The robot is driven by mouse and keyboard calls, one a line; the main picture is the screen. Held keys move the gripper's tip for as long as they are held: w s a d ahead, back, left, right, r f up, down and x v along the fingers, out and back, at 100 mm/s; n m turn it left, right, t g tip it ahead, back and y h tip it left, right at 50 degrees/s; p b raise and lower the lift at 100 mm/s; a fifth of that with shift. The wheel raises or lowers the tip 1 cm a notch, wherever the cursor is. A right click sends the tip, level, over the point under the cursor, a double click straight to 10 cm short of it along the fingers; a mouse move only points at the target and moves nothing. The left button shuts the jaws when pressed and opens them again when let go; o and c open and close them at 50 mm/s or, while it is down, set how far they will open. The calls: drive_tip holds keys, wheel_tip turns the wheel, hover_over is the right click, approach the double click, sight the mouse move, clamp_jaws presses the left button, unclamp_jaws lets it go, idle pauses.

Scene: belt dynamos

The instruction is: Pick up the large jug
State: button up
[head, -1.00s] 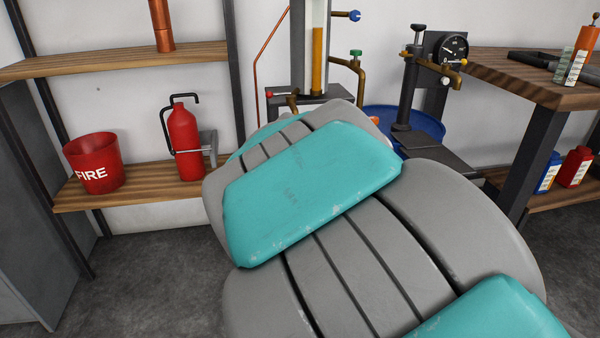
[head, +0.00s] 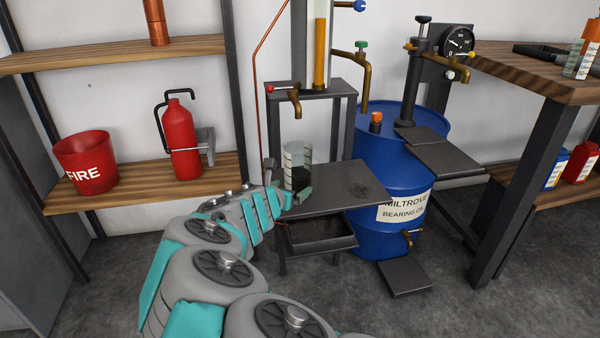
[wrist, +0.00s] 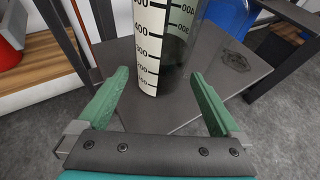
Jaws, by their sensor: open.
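The large jug is a clear cylinder with a white graduated scale (head: 297,161), standing upright on a dark metal stand (head: 335,190) below a brass tap. Its lower part looks dark in the head view. In the wrist view the jug (wrist: 177,50) fills the upper middle, its top out of frame. My gripper (wrist: 158,82) is open in the wrist view, with one green finger on each side of the jug's lower part. I cannot tell whether either finger touches it. In the head view my gripper (head: 284,190) reaches the stand from the left, partly hidden by its own wrist.
A blue drum (head: 400,170) stands right of the stand, with a small dark plate (head: 405,277) low in front. A wooden shelf at left holds a red fire bucket (head: 86,161) and a red extinguisher (head: 181,138). A wooden bench (head: 525,75) stands at right.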

sight(298, 182)
drive_tip(key=shift+r+x, duration=0.1)
drive_tip(key=shift+x, duration=1.25)
drive_tip(key=shift+r+x, duration=0.15)
drive_tip(key=shift+x, duration=1.25)
drive_tip(key=shift+d, duration=0.1)
drive_tip(key=shift+c, duration=0.4)
clamp_jaws()
